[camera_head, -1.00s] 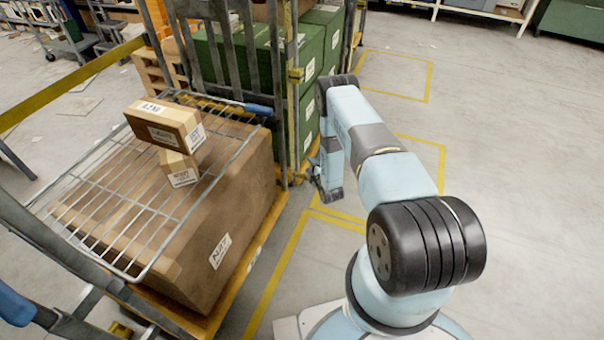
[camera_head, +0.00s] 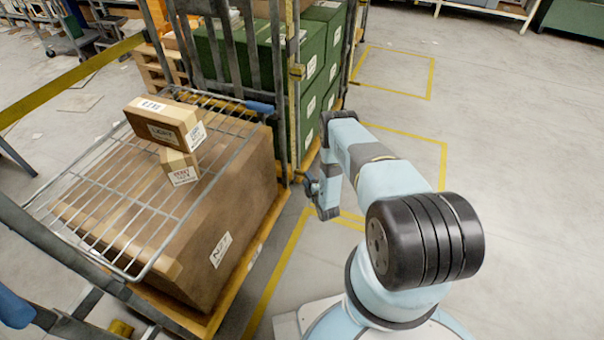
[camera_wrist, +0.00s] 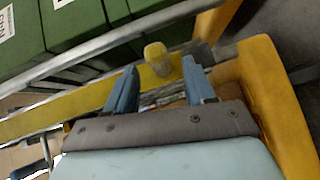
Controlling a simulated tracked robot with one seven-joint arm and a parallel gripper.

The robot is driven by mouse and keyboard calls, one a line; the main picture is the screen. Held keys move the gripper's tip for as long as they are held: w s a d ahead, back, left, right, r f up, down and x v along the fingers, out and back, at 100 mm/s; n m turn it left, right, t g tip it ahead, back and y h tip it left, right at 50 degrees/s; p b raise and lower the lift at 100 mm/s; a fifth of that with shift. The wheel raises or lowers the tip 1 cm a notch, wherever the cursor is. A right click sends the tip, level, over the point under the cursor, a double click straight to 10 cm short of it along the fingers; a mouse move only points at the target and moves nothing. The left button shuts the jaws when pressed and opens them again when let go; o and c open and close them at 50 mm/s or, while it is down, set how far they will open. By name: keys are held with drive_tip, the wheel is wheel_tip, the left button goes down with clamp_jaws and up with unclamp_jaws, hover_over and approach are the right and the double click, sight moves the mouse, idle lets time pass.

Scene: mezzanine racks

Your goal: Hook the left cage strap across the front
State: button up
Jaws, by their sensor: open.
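The left cage (camera_head: 283,120) holds a big brown box (camera_head: 190,240) under a wire shelf. A yellow strap (camera_head: 293,105) hangs down the post between this cage and the one with green crates. My gripper (camera_head: 312,184) is beside the foot of that post, small and partly hidden by my arm. In the wrist view my gripper (camera_wrist: 160,78) is open, with a pale yellow knob-like piece (camera_wrist: 157,60) showing between and beyond the fingers. A flat yellow band (camera_wrist: 55,112) runs behind the left finger; I cannot tell whether it is the strap. No grip on anything shows.
Two cartons (camera_head: 165,122) sit on the wire shelf (camera_head: 105,200). Green crates (camera_head: 320,60) fill the neighbouring cage. A yellow band (camera_head: 75,82) slants across the upper left. Open floor (camera_head: 510,160) lies to the right. An orange-yellow edge (camera_wrist: 272,95) is close on the wrist view's right.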

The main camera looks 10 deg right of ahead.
sight(302, 172)
drive_tip(key=x, duration=0.6)
drive_tip(key=shift+w+a, duration=0.1)
drive_tip(key=shift+w, duration=0.3)
clamp_jaws()
drive_tip(key=shift+f, duration=0.1)
